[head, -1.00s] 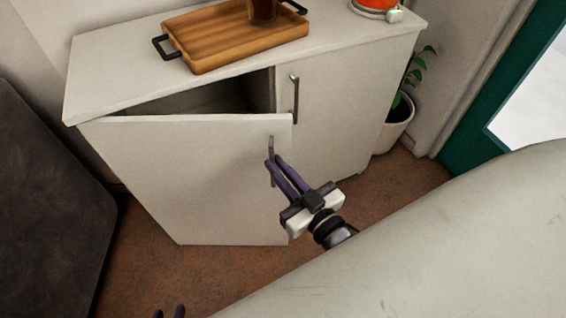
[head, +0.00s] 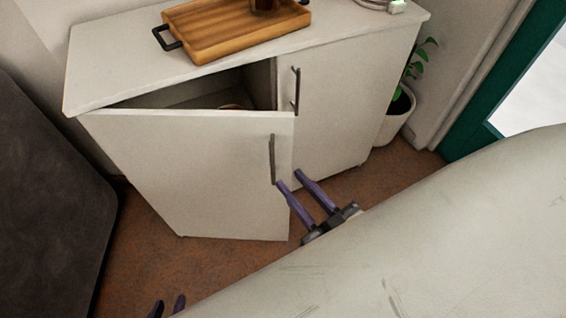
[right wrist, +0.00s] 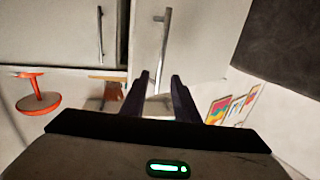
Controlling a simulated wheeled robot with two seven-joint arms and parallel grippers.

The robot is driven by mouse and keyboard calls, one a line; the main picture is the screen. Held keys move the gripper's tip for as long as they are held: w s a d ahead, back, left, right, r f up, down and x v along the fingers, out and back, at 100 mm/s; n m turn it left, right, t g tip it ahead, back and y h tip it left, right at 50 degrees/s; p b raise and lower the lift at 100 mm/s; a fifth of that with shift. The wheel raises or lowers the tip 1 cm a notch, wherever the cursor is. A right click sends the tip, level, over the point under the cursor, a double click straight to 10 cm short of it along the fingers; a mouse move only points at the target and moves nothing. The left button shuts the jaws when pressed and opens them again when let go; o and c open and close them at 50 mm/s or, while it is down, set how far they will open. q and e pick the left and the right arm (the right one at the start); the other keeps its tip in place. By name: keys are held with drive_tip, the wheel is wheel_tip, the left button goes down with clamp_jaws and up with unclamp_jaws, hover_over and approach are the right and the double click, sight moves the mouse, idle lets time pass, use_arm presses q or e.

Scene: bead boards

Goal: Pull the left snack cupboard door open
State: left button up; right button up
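The left cupboard door (head: 200,175) stands partly open, swung out toward me, with a dark gap above its top edge. Its upright bar handle (head: 272,158) is near its free edge; the handle also shows in the right wrist view (right wrist: 163,45). My right gripper (head: 288,178) is open, its purple fingers apart, just below and to the right of the handle and holding nothing. In the right wrist view its fingers (right wrist: 160,78) lie either side of the handle's lower end. My left gripper (head: 168,306) is open and empty at the bottom edge, mostly out of view.
The right cupboard door (head: 335,110) is shut. A wooden tray (head: 235,30) with a dark glass stands on the cupboard top. A potted plant (head: 395,118) is at the right. A dark panel (head: 50,190) stands left. My pale arm covers the lower right.

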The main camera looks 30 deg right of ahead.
drive_tip(key=shift+s+d, duration=0.15)
drive_tip(key=shift+s, duration=1.1)
drive_tip(key=shift+c, duration=0.3)
